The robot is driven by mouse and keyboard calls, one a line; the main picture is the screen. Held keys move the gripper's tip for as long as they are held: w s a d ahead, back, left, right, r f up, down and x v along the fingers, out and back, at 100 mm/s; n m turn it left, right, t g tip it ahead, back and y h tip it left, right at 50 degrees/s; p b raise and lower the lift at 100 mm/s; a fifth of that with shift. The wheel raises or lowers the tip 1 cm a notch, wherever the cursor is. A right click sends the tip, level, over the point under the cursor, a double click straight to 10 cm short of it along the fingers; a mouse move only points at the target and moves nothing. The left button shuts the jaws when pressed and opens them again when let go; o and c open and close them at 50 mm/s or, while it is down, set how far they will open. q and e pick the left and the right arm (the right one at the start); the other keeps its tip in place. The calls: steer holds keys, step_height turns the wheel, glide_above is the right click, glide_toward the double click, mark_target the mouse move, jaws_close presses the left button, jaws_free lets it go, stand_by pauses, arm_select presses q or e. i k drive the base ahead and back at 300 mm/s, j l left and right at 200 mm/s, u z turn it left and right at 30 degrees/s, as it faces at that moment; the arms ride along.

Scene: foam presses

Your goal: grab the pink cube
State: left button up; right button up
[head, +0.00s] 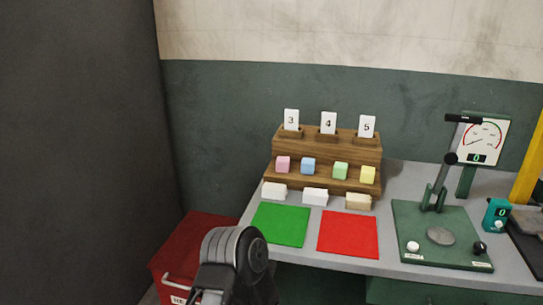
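The pink cube (283,164) sits at the left end of a row of coloured cubes on a step of the wooden stand (330,145). A blue cube (308,166) is to its right with a gap between them. Part of my own arm shows at the bottom, left of the middle, in front of the table and well short of the pink cube. No gripper fingers are visible.
A green cube (340,170) and a yellow cube (367,174) share the step. White and tan blocks (315,196) lie before the stand. Green (281,224) and red mats (348,234) lie flat in front. A lever press (440,235) stands right; a red bin (190,250) is left.

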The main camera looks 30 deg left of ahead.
mark_target(283, 164)
steer(key=j+z, duration=0.1)
steer(key=j, duration=0.3)
steer(key=k+j+z, duration=0.1)
steer(key=j, duration=0.3)
steer(key=k+j+z, duration=0.1)
steer(key=j, duration=0.3)
steer(key=k+j+z, duration=0.1)
steer(key=j, duration=0.25)
